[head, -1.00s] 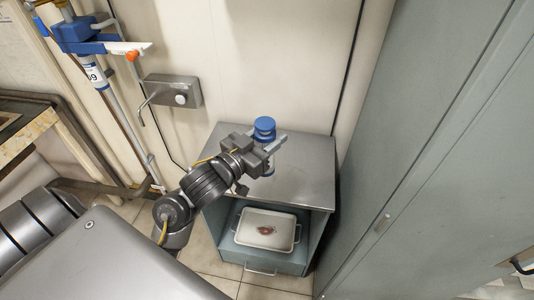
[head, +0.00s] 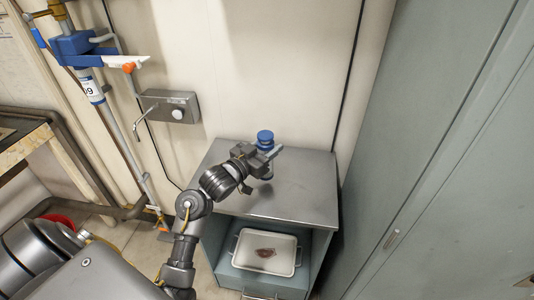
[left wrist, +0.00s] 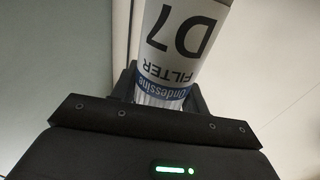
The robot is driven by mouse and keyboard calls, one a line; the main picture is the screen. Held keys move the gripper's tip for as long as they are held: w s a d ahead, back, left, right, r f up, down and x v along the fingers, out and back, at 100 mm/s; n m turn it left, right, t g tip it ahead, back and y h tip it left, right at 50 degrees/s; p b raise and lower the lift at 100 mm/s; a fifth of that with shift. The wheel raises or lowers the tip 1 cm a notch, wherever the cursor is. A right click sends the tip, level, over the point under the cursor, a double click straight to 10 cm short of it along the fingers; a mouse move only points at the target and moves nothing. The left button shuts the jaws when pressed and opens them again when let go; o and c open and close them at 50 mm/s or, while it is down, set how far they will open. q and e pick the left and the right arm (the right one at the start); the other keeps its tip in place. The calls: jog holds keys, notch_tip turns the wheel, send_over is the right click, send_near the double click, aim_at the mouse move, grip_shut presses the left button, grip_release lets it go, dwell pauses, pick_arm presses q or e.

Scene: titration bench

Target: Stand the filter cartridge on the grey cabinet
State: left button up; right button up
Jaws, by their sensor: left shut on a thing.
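The filter cartridge (head: 265,136) has a blue top and is over the back middle of the grey cabinet (head: 305,190). My left gripper (head: 266,156) is shut on it, with the blue top above the fingers. In the left wrist view the cartridge's white label (left wrist: 182,35), reading D7 FILTER, is between the dark fingers. The cartridge looks roughly upright. Its lower end is partly behind the gripper, and I cannot tell whether it touches the cabinet top. My right gripper is not in view.
The cabinet top is otherwise bare. A white tray (head: 285,270) with a brown stain sits in the open space below it. A tall grey-green locker (head: 430,150) stands at right. A wall tap box (head: 170,106) and a blue stand clamp (head: 75,45) are at left.

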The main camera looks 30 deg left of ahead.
pick_arm(q)
notch_tip(320, 180, down, 2)
jog(key=shift+f, duration=0.2)
jog(key=shift+d, duration=0.1)
jog(key=shift+f, duration=0.15)
jog(key=shift+f, duration=0.15)
jog(key=o, duration=1.2)
jog(key=shift+c, duration=0.2)
